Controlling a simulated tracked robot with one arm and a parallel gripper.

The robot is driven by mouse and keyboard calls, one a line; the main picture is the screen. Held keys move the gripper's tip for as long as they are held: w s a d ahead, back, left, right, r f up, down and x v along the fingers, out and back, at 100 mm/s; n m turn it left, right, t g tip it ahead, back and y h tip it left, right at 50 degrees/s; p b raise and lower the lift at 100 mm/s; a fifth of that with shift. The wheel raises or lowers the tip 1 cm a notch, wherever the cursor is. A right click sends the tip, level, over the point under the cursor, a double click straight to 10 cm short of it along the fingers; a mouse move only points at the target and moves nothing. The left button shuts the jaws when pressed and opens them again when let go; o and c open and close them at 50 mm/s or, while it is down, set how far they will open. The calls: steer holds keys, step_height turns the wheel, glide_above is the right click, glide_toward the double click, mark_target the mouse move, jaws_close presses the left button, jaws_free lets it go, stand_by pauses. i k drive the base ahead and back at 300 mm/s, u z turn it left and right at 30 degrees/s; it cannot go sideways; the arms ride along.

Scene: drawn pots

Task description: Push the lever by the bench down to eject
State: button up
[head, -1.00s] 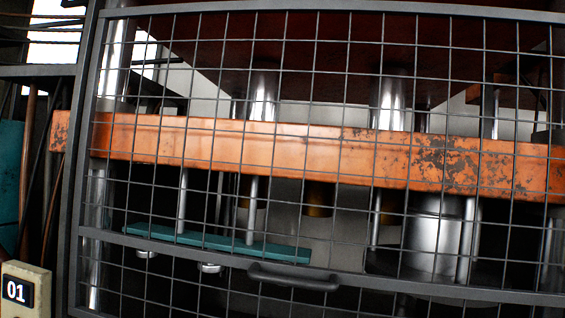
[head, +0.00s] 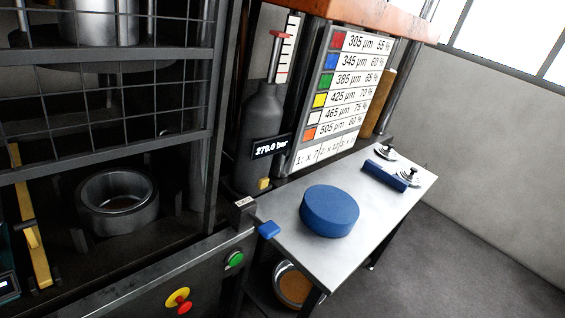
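A small blue handle (head: 269,229) sticks out at the near left corner of the metal bench (head: 345,205). It sits beside a dark block with a small white label (head: 243,201), whose text is too small to read. The handle looks like the end of a lever; its pivot is hidden. A thick round blue disc (head: 329,211) lies on the bench. A metal ring-shaped die (head: 117,202) stands behind the mesh guard on the left. My gripper is not in view.
A red and yellow knob (head: 178,299) and a green button (head: 234,260) are on the front panel. A grey bottle (head: 263,135) reads 270.0 bar. A colour chart (head: 343,85) stands behind the bench. A bowl (head: 294,285) is under it. Floor at right is clear.

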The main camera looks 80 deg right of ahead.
mark_target(268, 228)
steer(key=z, duration=1.9)
steer(key=k, duration=1.3)
steer(key=z, duration=0.45)
steer(key=i, duration=1.65)
steer(key=u, duration=0.3)
